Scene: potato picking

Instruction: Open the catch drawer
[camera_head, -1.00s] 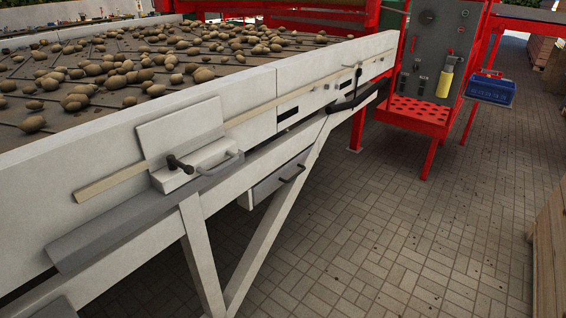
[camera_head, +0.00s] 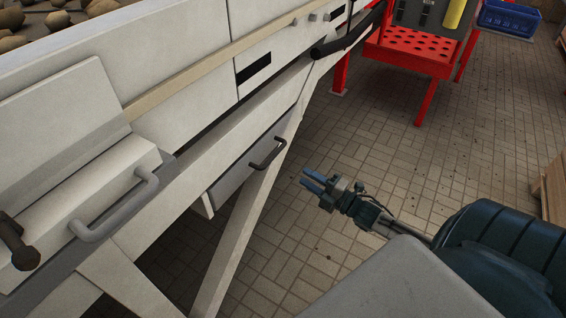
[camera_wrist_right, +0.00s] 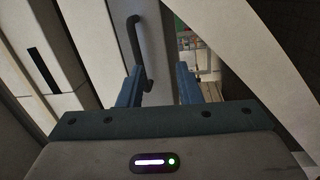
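The catch drawer (camera_head: 232,186) is a pale box hanging under the white conveyor side, with a dark bar handle (camera_head: 267,154) on its front. It appears closed. My right gripper (camera_head: 309,181) is to the right of the handle and apart from it, its blue fingers pointing toward the drawer. In the right wrist view the fingers (camera_wrist_right: 158,88) are spread with nothing between them, and the dark handle (camera_wrist_right: 140,55) shows ahead, slightly left of the middle of the gap. My left gripper is not in view.
A slanted white support leg (camera_head: 245,225) runs down beside the drawer, close to its handle. A grey handle (camera_head: 115,208) and a dark knob (camera_head: 18,245) are at the left. A red perforated stand (camera_head: 410,52) and blue crate (camera_head: 510,18) are behind. Paved floor at right is clear.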

